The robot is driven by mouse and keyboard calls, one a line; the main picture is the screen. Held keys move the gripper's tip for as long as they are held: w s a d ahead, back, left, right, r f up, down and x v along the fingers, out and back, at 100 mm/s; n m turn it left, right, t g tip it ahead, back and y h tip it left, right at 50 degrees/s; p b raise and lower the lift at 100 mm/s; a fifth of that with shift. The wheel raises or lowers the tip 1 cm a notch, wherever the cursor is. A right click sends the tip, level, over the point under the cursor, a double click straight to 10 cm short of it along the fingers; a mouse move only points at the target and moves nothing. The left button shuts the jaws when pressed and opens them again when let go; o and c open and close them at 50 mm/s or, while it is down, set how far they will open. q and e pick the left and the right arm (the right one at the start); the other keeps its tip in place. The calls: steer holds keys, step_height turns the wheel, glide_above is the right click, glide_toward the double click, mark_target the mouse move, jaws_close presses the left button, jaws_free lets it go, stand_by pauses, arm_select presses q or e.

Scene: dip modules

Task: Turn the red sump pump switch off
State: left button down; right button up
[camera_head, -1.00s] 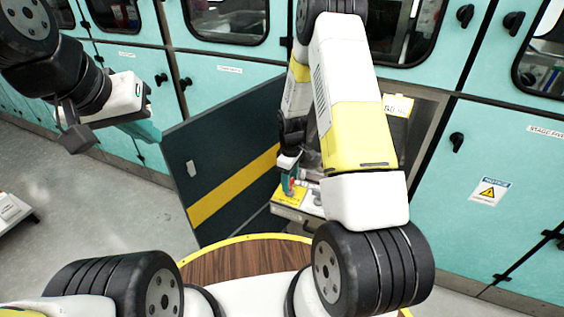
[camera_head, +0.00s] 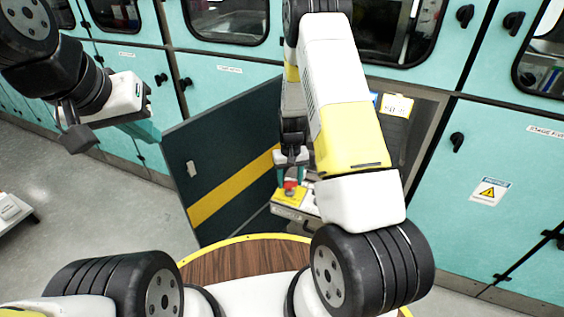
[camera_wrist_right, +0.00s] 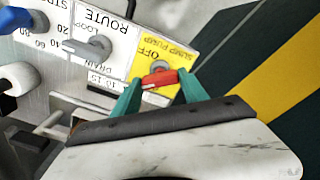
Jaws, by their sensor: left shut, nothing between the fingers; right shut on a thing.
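The red sump pump switch (camera_wrist_right: 160,79) sits on a yellow plate (camera_wrist_right: 166,48) lettered SUMP PUMP and OFF, upside down in the right wrist view. Its red handle lies roughly crosswise there, between the two teal fingers of my right gripper (camera_wrist_right: 160,92), which is shut on it. In the head view the red switch (camera_head: 290,185) shows small below my right gripper (camera_head: 290,178), partly covered by it. My left gripper (camera_head: 146,130) is shut and empty, held up at the left, far from the switch.
Beside the yellow plate is a white ROUTE plate with a grey knob (camera_wrist_right: 98,46); a blue knob (camera_wrist_right: 18,20) lies further left. An open dark door with a yellow stripe (camera_head: 225,195) stands left of the panel. Teal cabinets (camera_head: 500,150) surround it.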

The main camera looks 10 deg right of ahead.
mark_target(290, 181)
steer(key=m, duration=0.7)
stand_by(0.7)
steer(key=o, duration=1.4)
steer(key=shift+r, duration=0.1)
step_height(290, 181, up, 8)
steer(key=shift+f, duration=0.2)
